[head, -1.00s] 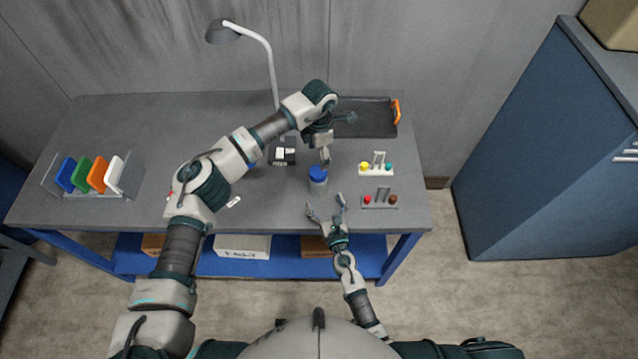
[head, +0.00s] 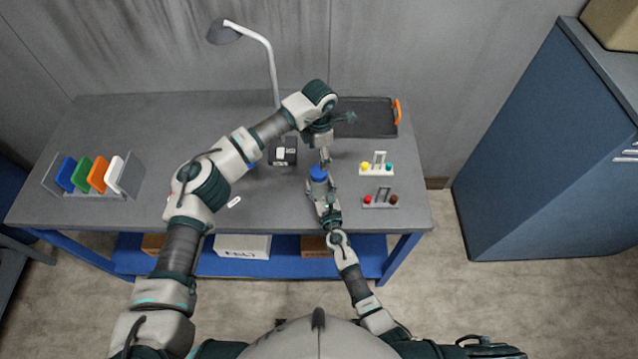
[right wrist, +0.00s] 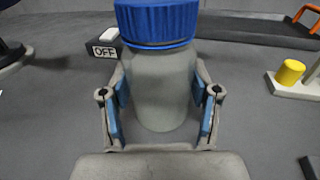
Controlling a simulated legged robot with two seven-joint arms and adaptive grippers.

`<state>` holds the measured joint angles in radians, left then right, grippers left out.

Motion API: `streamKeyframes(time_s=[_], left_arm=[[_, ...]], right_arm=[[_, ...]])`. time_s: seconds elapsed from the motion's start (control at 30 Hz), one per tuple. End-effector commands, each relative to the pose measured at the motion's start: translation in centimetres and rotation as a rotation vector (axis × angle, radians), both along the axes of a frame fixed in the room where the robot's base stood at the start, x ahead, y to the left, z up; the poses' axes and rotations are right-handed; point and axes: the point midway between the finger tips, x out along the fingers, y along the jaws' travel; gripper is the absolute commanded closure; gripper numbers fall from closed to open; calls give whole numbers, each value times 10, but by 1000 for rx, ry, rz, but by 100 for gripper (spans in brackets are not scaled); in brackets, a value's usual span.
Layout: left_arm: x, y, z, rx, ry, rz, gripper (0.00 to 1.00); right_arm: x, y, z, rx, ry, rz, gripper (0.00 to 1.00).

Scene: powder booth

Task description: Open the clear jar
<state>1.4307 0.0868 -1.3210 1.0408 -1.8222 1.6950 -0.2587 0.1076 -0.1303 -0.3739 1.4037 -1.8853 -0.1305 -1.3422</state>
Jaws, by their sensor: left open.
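The clear jar (head: 319,187) stands upright on the grey table, with a ribbed blue lid (head: 318,173) on top. In the right wrist view the jar's pale body (right wrist: 160,90) fills the middle, under the lid (right wrist: 157,22). My right gripper (head: 322,191) is at the jar from the front. Its blue-padded fingers lie against both sides of the body, below the lid, with no clear gap. My left gripper (head: 324,157) points down just behind and above the lid. It is open and empty, and its fingertips are small and partly unclear.
A dark tray (head: 365,118) with orange handles lies at the back right. Two small stands with coloured knobs (head: 376,169) (head: 380,199) are right of the jar. A black switch box (head: 283,157), a lamp (head: 268,60) and a rack of coloured panels (head: 130,176) are left.

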Motion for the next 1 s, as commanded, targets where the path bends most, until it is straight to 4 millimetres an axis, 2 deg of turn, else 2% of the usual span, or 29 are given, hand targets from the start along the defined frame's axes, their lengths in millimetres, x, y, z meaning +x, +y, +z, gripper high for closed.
streamKeyframes(time_s=[0.03, 0.13, 0.27, 0.37, 0.47, 0.8, 1.0], left_arm=[[0, 0, 0, 0, 0, 0, 24], [0, 0, 0, 0, 0, 0, 24], [0, 0, 0, 0, 0, -19, 24], [0, 0, 0, 0, 0, -107, 24], [0, 0, 0, 0, 0, -284, 24], [1, -1, 0, -1, 0, -1129, 24], [1, -1, 0, -1, 1, -1457, 24]], right_arm=[[0, 0, 0, 0, 1, 0, 76], [0, 0, 0, 0, 1, 0, 100], [0, 0, 0, 1, 1, 1, 100], [0, 0, 0, 1, 1, 1, 100], [0, 0, -1, 1, 1, 1, 100], [0, 0, -1, 1, 1, 1, 100], [0, 0, -1, 1, 1, 1, 100]])
